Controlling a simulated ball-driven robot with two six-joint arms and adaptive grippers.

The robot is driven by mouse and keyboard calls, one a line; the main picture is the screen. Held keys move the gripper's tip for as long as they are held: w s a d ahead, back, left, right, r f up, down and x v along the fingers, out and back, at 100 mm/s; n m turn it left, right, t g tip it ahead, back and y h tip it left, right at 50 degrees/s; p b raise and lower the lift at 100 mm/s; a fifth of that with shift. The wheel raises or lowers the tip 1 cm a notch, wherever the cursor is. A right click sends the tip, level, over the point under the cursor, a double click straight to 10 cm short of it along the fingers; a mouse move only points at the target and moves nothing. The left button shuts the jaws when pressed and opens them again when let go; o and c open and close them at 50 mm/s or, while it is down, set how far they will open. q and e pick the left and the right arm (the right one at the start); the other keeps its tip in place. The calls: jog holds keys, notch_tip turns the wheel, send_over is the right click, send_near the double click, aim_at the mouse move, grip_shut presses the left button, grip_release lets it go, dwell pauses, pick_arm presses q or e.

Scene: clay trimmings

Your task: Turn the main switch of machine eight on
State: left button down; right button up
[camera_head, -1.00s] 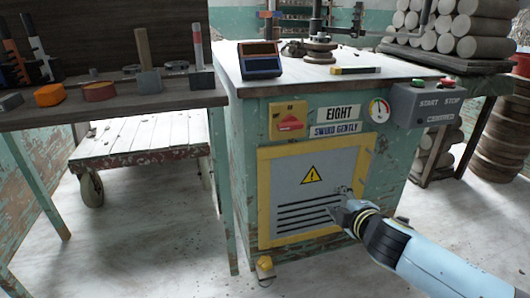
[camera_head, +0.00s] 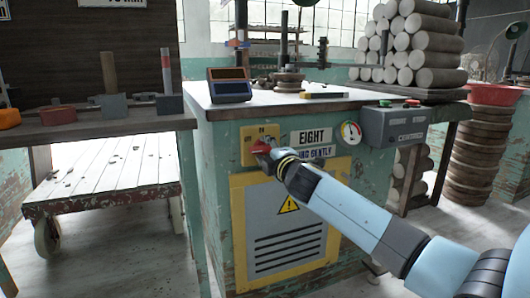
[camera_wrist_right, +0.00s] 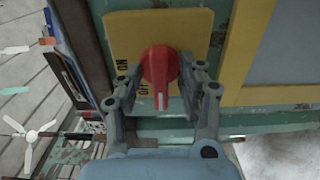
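The main switch is a red knob (camera_wrist_right: 160,66) on a yellow plate (camera_wrist_right: 200,27), with ON and OFF printed beside it in the right wrist view. The white mark on its handle lies near the word OFF. In the head view the plate (camera_head: 249,147) sits on the green front of the machine, left of the EIGHT sign (camera_head: 311,136). My right gripper (camera_wrist_right: 161,74) is at the knob, one finger on each side, with narrow gaps showing beside the handle. In the head view the gripper (camera_head: 264,148) covers most of the knob. My left gripper is not in view.
Below the switch is a grey vented panel (camera_head: 287,246) with a yellow frame. A gauge (camera_head: 350,132) and a grey start-stop box (camera_head: 393,128) are to the right. A wooden cart (camera_head: 105,176) is at the left.

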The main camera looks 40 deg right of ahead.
jog(key=shift+w+d, duration=0.1)
jog(key=shift+w, duration=0.35)
jog(key=shift+c, duration=0.3)
grip_shut()
